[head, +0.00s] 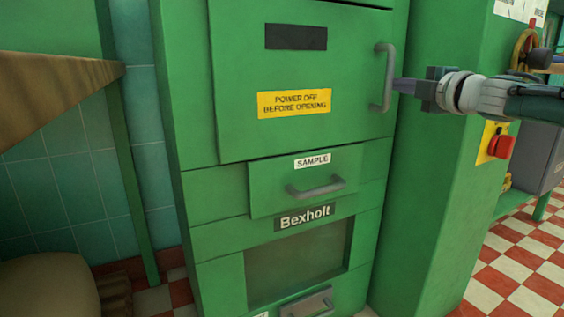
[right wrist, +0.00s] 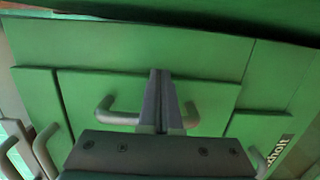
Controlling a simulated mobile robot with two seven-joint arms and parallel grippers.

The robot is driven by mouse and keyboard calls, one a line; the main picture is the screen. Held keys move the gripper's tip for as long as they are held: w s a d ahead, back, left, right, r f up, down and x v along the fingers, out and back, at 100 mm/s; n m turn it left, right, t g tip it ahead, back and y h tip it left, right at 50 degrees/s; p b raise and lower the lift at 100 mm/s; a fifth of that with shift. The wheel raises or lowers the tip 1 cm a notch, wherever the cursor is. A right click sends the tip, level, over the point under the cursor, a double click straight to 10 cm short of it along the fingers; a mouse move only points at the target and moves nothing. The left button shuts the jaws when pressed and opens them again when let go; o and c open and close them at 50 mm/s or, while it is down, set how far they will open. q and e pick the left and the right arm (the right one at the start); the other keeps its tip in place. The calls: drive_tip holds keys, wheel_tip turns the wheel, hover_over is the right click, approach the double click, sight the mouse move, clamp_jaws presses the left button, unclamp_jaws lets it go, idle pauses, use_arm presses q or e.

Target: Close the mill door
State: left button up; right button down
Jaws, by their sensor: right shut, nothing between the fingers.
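The mill door (head: 240,60) is a large green panel with a dark plate and a yellow "POWER OFF BEFORE OPENING" label. It looks nearly flush with the green cabinet; I cannot tell if a small gap stays. Its grey upright handle (head: 383,77) is at its right side. My right gripper (head: 402,86) comes in from the right, its fingertips right beside this handle. In the right wrist view its fingers (right wrist: 157,100) are together and empty, overlapping a grey handle (right wrist: 120,118); I cannot tell whether they touch it. My left gripper is out of view.
Below the door are a "SAMPLE" drawer (head: 265,190) with a handle and a lower dark panel (head: 300,258). A wooden ledge (head: 50,90) and a brown sack-like shape (head: 48,285) are at the left. A red button (head: 500,147) is at the right. Checkered floor (head: 520,270) lies open there.

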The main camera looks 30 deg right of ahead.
drive_tip(key=shift+f, duration=0.3)
drive_tip(key=p+v, duration=0.7)
drive_tip(key=v, duration=0.3)
drive_tip(key=shift+r, duration=0.35)
